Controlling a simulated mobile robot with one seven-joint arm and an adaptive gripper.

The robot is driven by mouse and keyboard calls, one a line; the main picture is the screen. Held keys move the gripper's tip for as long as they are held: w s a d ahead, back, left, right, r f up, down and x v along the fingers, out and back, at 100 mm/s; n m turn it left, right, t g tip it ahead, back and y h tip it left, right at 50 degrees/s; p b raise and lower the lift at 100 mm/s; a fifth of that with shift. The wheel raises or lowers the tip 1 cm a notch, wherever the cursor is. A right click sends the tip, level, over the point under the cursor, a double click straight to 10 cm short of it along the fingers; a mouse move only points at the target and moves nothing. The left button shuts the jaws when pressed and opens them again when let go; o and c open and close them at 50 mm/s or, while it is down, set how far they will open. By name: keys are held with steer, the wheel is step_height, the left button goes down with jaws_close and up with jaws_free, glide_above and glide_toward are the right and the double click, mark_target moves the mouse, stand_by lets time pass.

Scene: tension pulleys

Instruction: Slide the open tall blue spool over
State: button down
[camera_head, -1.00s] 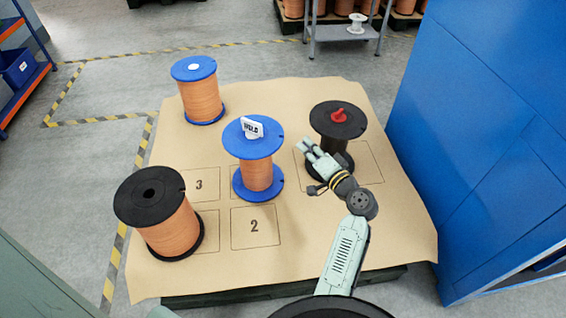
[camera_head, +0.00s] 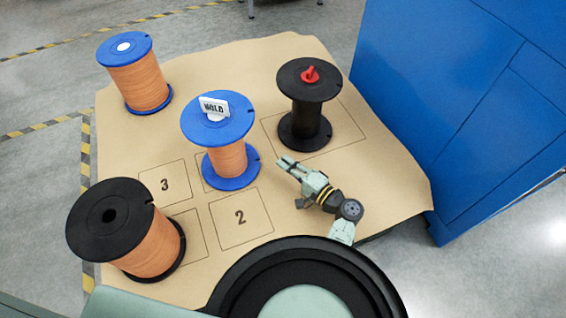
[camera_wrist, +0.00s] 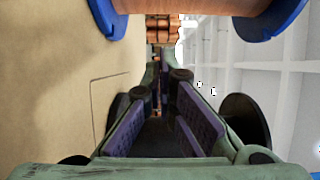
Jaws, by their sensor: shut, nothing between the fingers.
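A blue-flanged spool of copper wire (camera_head: 138,82) with a white round centre on top stands upright at the back left in the head view. A second blue-flanged spool (camera_head: 227,158) stands upright at the middle, with a white HOLD tag (camera_head: 213,107) on top. My gripper (camera_head: 284,163) is shut and empty, low over the sheet, right of the HOLD spool and apart from it. In the wrist view, the shut fingers (camera_wrist: 164,62) point at the far scene, and a copper spool with blue flanges (camera_wrist: 188,5) crosses the top edge.
A black spool with a red knob (camera_head: 306,110) stands behind my gripper. A copper-wound black spool (camera_head: 128,234) stands front left. The brown sheet (camera_head: 395,185) has outlined squares; square 2 (camera_head: 240,228) and square 3 (camera_head: 165,187) look bare. A blue cabinet (camera_head: 460,110) bounds the right.

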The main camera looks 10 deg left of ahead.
mark_target(245, 153)
steer(key=p+x, duration=0.1)
steer(key=x, duration=0.6)
steer(key=shift+a+r, duration=0.15)
steer(key=shift+a, duration=0.15)
steer(key=shift+s+a+p, duration=0.2)
steer(key=shift+a+p, duration=0.1)
steer(key=shift+a, duration=0.25)
steer(key=shift+s+a+p, duration=0.15)
steer(key=shift+a+p, duration=0.15)
steer(key=shift+a, duration=0.3)
steer(key=shift+s+a, duration=0.15)
steer(key=shift+a, duration=0.35)
steer(key=shift+a, duration=0.15)
steer(key=shift+s+a+b, duration=0.2)
steer(key=shift+s+a, duration=0.1)
steer(key=shift+a, duration=0.55)
steer(key=shift+s+a+b, duration=0.15)
steer(key=shift+s+a, duration=0.1)
steer(key=shift+a, duration=0.65)
